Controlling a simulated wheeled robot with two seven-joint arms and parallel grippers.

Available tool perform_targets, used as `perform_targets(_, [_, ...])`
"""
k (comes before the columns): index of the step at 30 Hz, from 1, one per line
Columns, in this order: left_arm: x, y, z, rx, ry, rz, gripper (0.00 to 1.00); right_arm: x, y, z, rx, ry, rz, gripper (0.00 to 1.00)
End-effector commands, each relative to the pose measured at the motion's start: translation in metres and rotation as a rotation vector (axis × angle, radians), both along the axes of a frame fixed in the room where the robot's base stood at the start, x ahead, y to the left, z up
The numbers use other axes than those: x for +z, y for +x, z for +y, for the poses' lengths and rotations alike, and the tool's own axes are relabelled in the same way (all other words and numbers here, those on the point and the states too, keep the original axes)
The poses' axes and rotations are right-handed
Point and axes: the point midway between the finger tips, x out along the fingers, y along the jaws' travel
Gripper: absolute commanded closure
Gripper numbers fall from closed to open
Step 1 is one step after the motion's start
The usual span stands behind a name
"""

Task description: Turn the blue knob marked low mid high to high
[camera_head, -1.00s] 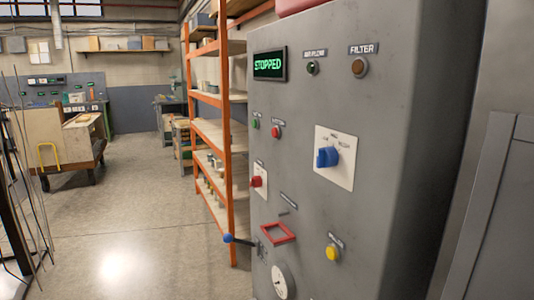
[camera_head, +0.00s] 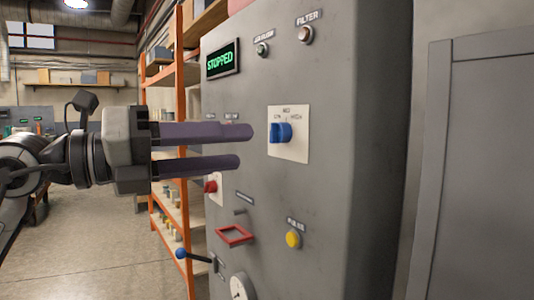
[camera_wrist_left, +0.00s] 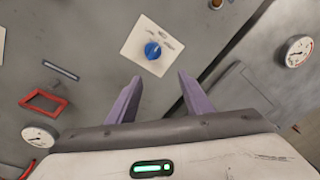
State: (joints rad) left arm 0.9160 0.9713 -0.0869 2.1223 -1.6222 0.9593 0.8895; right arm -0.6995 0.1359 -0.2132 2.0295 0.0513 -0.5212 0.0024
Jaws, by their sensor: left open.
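The blue knob (camera_head: 281,133) sits on a white plate (camera_head: 289,154) on the grey cabinet front, with small labels around its top. The lettering is too small to read surely, and I cannot tell the knob's setting. In the left wrist view the knob (camera_wrist_left: 153,51) lies ahead of the fingers, between their lines and apart from them. My left gripper (camera_head: 245,147) is open and empty, its two purple fingers pointing right, left of the knob in the head view. Its fingers also show in the left wrist view (camera_wrist_left: 157,88). My right gripper is out of view.
The cabinet carries a green STOPPED display (camera_head: 223,60), a red button (camera_head: 211,185), a yellow button (camera_head: 293,239), a red frame (camera_head: 234,236), a blue-tipped lever (camera_head: 181,253) and a gauge (camera_head: 241,288). An orange shelf rack (camera_head: 165,208) stands behind on the left.

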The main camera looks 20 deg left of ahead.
Motion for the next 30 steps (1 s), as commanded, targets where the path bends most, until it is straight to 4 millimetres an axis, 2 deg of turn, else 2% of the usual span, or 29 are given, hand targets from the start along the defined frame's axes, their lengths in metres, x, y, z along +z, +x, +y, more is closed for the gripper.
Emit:
perform_targets(3, [0.013,-0.003,0.018,0.091,0.057,-0.044,0.54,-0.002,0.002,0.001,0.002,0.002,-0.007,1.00])
perform_targets(6, [0.019,0.001,0.021,0.120,0.071,-0.054,0.54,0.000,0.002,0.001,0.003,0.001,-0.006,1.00])
perform_targets(11, [0.021,0.018,0.007,0.118,0.070,-0.052,0.54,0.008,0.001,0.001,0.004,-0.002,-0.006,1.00])
perform_targets(21, [0.020,0.065,-0.030,0.117,0.069,-0.052,0.54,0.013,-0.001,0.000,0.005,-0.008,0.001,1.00])
perform_targets(30, [0.018,0.078,-0.040,0.119,0.070,-0.053,0.54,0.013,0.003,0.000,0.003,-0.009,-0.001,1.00])
